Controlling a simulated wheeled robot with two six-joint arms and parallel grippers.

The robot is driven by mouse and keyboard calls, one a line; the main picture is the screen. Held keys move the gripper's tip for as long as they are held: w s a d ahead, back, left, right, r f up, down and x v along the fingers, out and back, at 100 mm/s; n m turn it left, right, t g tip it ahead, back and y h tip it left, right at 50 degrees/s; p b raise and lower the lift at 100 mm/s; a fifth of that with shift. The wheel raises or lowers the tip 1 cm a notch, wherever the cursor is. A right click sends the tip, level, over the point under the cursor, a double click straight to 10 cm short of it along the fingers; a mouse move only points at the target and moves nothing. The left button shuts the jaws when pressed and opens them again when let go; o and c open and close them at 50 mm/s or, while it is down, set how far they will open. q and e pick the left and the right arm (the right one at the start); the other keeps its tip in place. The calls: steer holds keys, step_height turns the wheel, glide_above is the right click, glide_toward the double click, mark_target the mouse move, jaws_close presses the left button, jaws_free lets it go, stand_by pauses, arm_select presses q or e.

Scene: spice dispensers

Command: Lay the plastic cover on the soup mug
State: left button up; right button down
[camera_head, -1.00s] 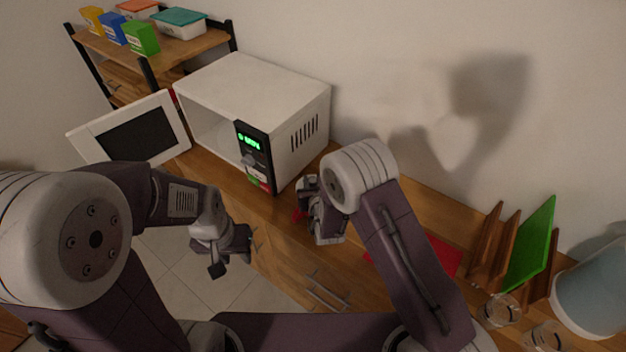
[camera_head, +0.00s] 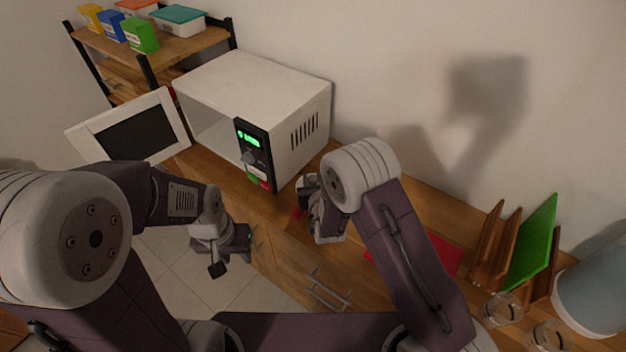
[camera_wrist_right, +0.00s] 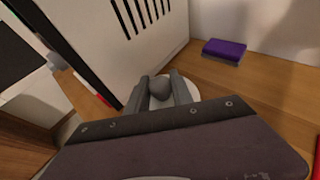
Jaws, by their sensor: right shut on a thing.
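In the right wrist view, my right gripper (camera_wrist_right: 160,90) is shut on a grey knob (camera_wrist_right: 160,87). A pale round disc, seemingly the plastic cover (camera_wrist_right: 190,90), shows around and below the fingers, just beside the microwave. In the head view my right gripper (camera_head: 318,212) is over the counter, right of the microwave's front corner, and hides the cover. I cannot make out the soup mug; whether it is under the cover is hidden. A small red patch (camera_head: 297,212) shows beside the gripper. My left gripper (camera_head: 233,258) hangs in front of the counter, fingers apart, empty.
The white microwave (camera_head: 250,90) stands with its door (camera_head: 135,132) open to the left. A purple sponge-like block (camera_wrist_right: 225,51) lies behind the cover. A red mat (camera_head: 443,256), a wooden rack (camera_head: 490,245) with a green board (camera_head: 535,243), and glass jars (camera_head: 502,308) are right.

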steer(key=shift+f, duration=0.1)
stand_by(0.3)
steer(key=shift+b, duration=0.4)
steer(key=shift+f+b, duration=0.4)
steer(key=shift+b, duration=0.1)
stand_by(0.6)
steer(key=c, duration=1)
jaws_free()
steer(key=shift+c, duration=0.2)
steer(key=b+v, duration=0.1)
steer(key=v, duration=0.8)
